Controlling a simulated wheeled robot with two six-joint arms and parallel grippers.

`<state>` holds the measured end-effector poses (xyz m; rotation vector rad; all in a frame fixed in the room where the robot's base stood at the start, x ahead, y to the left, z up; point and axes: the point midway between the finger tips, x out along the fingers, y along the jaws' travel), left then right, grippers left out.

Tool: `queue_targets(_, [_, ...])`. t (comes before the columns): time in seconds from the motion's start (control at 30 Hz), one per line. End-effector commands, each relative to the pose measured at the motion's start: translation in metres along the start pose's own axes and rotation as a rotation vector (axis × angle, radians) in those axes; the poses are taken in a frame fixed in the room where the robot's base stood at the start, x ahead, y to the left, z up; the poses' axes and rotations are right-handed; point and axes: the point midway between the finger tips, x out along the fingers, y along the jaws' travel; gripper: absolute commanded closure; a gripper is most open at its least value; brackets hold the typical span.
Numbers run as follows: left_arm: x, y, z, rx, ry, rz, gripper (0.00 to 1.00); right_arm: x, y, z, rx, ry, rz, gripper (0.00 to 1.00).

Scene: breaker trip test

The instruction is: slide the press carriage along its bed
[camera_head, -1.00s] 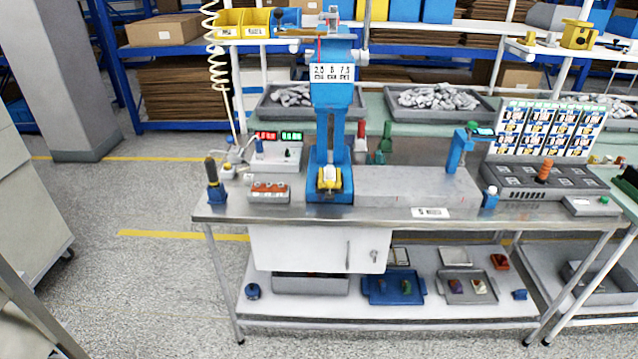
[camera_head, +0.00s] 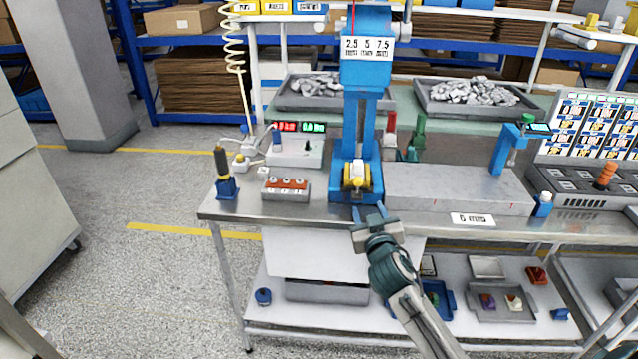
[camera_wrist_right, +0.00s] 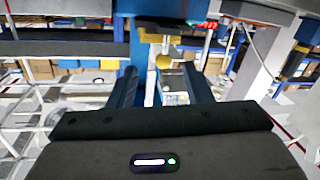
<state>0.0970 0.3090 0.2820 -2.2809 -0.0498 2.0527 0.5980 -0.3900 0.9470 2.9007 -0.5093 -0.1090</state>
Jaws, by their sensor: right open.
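The blue press (camera_head: 362,110) stands upright on the metal bench, with a scale plate marked 2.5, 5 and 7.5 near its top. A yellow and white part (camera_head: 357,176) sits low at its front. A long grey block (camera_head: 455,188), which may be the bed, lies to its right; I cannot tell which part is the carriage. My right gripper (camera_head: 370,214) is open, just in front of and slightly below the yellow part, at the bench's front edge. In the right wrist view a round yellow knob (camera_wrist_right: 163,62) shows between and beyond the spread fingers (camera_wrist_right: 162,88). No contact is visible. My left gripper is not in view.
Left of the press are a grey box with red and green displays (camera_head: 295,150), a block with red switches (camera_head: 286,188) and a dark-handled tool in a blue stand (camera_head: 226,175). A small blue post (camera_head: 508,150) stands right. Trays of metal parts are behind.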

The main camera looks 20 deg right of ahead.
Motion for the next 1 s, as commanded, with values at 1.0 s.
queue_targets(1.0, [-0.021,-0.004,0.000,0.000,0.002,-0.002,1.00,0.104,0.004,-0.022,0.011,0.035,0.009,0.55])
